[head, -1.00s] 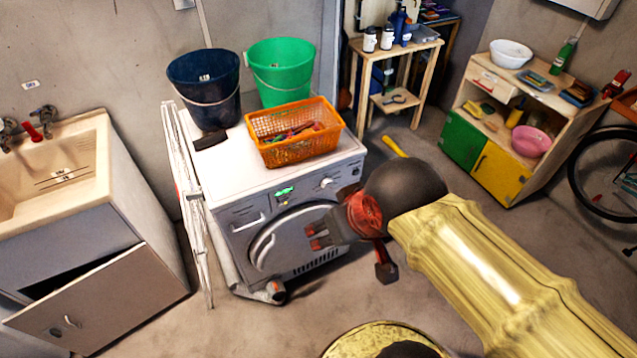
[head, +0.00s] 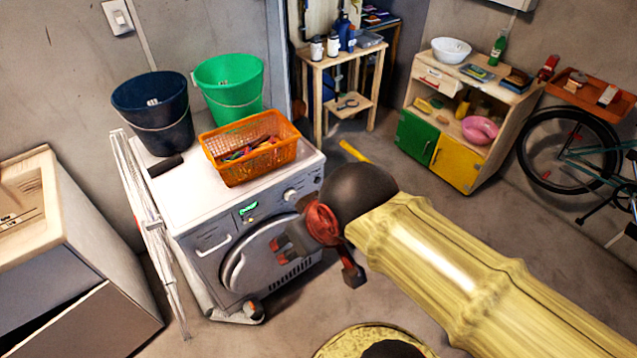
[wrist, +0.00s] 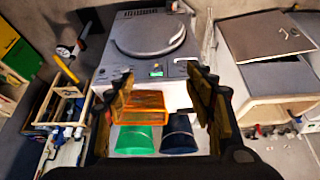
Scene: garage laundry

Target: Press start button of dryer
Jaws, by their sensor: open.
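The dryer (head: 175,203) is a white front-loading machine with a round grey door (head: 250,262). Its front panel carries a lit green display (head: 248,208) and a round knob (head: 291,195). A separate start button is too small to tell apart. My gripper (head: 314,260) is open and empty, in front of the dryer's right side in the head view, overlapping the door's edge. In the wrist view the scene is upside down: the dryer's door (wrist: 147,33) and green display (wrist: 157,74) lie beyond my open fingers (wrist: 163,97), apart from them.
An orange basket (head: 228,165) of coloured pegs, a green bucket (head: 230,88) and a dark blue bucket (head: 152,110) stand on the dryer.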

